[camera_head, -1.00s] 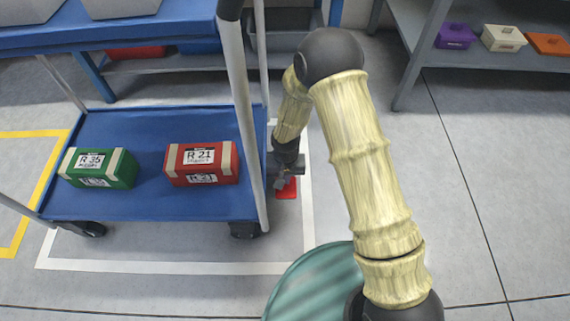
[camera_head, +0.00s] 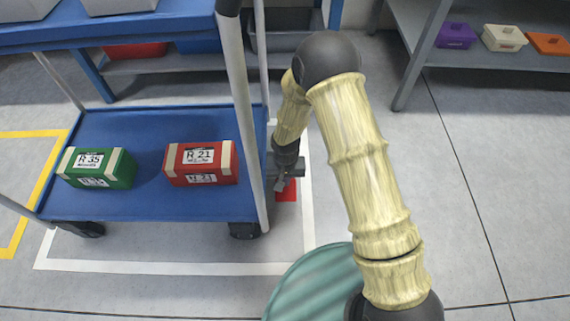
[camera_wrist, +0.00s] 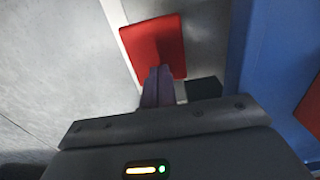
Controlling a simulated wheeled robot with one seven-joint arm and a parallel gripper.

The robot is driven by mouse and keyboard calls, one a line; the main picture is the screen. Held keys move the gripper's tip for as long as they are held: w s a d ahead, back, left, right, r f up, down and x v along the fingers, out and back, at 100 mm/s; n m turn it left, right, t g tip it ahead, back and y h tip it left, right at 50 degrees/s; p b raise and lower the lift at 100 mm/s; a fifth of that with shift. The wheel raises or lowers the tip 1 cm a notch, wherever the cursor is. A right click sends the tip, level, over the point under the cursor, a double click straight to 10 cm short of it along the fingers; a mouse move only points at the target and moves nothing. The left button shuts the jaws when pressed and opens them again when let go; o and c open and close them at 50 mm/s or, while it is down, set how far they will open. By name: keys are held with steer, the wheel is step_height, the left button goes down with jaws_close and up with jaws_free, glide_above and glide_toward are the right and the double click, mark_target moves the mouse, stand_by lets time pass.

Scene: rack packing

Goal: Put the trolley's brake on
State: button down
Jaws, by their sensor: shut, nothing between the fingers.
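The blue trolley (camera_head: 140,205) stands at the left with its lower shelf in view and dark castors below. A red brake pedal (camera_head: 287,190) sits low beside the trolley's right side; in the wrist view the red pedal (camera_wrist: 153,45) is a flat plate. My gripper (camera_head: 281,186) points down at the pedal, its fingers shut and empty. In the wrist view the fingertips (camera_wrist: 158,72) overlap the near edge of the pedal. I cannot tell for certain whether they press on it.
A green box (camera_head: 97,168) marked R 35 and a red box (camera_head: 200,163) marked R 21 sit on the lower shelf. A grey shelf (camera_head: 490,55) with small boxes stands at the back right. The floor at the right is clear.

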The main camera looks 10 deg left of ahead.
steer(key=shift+r, duration=0.1)
step_height(320, 180, up, 7)
steer(key=p, duration=0.6)
steer(key=shift+p, duration=0.35)
stand_by(0.5)
steer(key=w+d+r+m+t+p, duration=0.1)
steer(key=d+r+p, duration=0.5)
steer(key=r, duration=0.7)
steer(key=w+d+r+p, duration=0.1)
steer(key=d+r+p, duration=0.2)
steer(key=d+r, duration=0.7)
steer(key=s+d+r+m+t+p, duration=0.1)
steer(key=s+d+r+p, duration=0.35)
steer(key=r, duration=0.55)
steer(key=s+d+r+m+t+p, duration=0.1)
steer(key=s+d+r+p, duration=0.35)
steer(key=r, duration=0.55)
step_height(320, 180, up, 38)
steer(key=p, duration=3.7)
steer(key=shift+d, duration=0.3)
